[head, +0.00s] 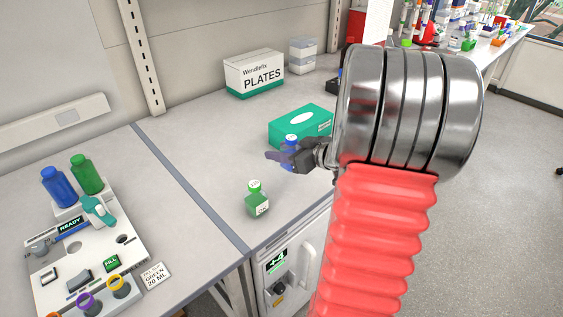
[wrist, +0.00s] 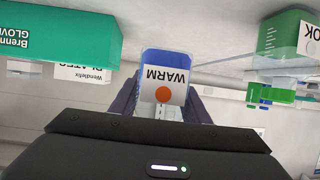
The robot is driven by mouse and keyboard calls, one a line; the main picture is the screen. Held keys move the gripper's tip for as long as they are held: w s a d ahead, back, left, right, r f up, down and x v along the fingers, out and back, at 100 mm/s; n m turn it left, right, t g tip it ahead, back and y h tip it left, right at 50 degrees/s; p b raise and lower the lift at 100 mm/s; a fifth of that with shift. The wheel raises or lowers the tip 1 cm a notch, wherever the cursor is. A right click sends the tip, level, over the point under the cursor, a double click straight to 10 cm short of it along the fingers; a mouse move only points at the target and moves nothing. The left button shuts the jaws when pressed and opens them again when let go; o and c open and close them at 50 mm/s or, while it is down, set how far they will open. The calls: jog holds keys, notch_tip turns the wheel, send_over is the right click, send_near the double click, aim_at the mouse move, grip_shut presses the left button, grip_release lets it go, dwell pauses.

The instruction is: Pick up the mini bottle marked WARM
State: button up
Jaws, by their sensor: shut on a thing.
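The mini bottle marked WARM (wrist: 163,68) is blue, with a white label and an orange dot, and shows upside down in the wrist view. In the head view the blue bottle (head: 290,145) is partly hidden by my gripper (head: 283,156). My gripper is shut on this bottle, with a finger on each side of it, as the wrist view also shows (wrist: 162,108). I cannot tell whether the bottle is clear of the bench.
A green mini bottle (head: 257,200) stands in front on the bench. A teal glove box (head: 300,126) is close behind my gripper, and a Wendlefix PLATES box (head: 254,74) stands farther back. A white device with bottles (head: 88,258) is at left.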

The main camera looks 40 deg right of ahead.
jog(key=shift+r, duration=1.7)
jog(key=shift+s, duration=0.1)
